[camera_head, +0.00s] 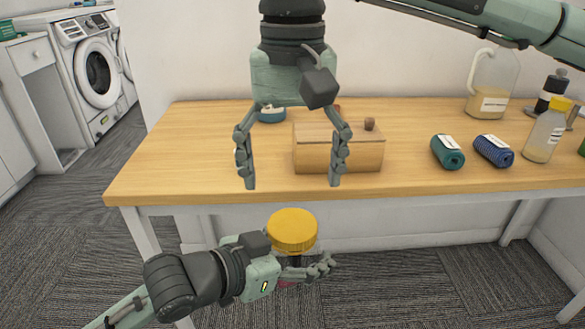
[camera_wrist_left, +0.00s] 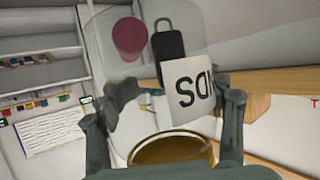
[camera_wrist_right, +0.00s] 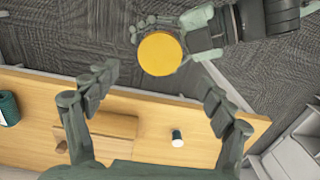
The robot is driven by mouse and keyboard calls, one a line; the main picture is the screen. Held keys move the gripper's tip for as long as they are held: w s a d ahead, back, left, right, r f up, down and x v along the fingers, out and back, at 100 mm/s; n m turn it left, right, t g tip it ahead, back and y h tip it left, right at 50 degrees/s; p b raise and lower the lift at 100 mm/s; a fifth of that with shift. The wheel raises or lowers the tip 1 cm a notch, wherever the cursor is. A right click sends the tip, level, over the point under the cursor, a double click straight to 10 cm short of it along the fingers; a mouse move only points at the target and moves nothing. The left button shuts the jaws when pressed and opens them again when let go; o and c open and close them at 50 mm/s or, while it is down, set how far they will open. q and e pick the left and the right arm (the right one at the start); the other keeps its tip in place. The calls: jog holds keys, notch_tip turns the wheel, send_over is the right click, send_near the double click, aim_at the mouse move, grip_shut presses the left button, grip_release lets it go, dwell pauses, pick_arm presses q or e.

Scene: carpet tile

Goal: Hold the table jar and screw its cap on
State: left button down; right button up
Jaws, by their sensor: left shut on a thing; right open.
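The clear jar (camera_head: 303,257) is in front of the table's edge, below table-top height in the head view. Its yellow cap (camera_head: 293,230) sits on top; I cannot tell how tight it is. My left gripper (camera_head: 312,268) is shut around the jar. In the left wrist view the jar's white label (camera_wrist_left: 186,92) shows between the fingers, with the cap's rim (camera_wrist_left: 172,150) below. My right gripper (camera_head: 292,184) is open and empty, fingers pointing down, above and apart from the cap. In the right wrist view the cap (camera_wrist_right: 160,54) shows beyond the open fingers.
The wooden table (camera_head: 190,150) carries a wooden box (camera_head: 340,158) behind my right fingers. A green roll (camera_head: 447,152), a blue roll (camera_head: 493,150), a yellow-topped bottle (camera_head: 545,133) and a jug (camera_head: 493,88) stand at the right.

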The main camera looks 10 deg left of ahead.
aim_at(293, 224)
jog(key=shift+f, duration=3.95)
jog(key=shift+c, duration=0.2)
jog(key=c, duration=1.2)
jog(key=m, duration=1.4)
jog(key=shift+m, duration=0.4)
jog(key=m, duration=0.4)
jog(key=shift+m, duration=0.4)
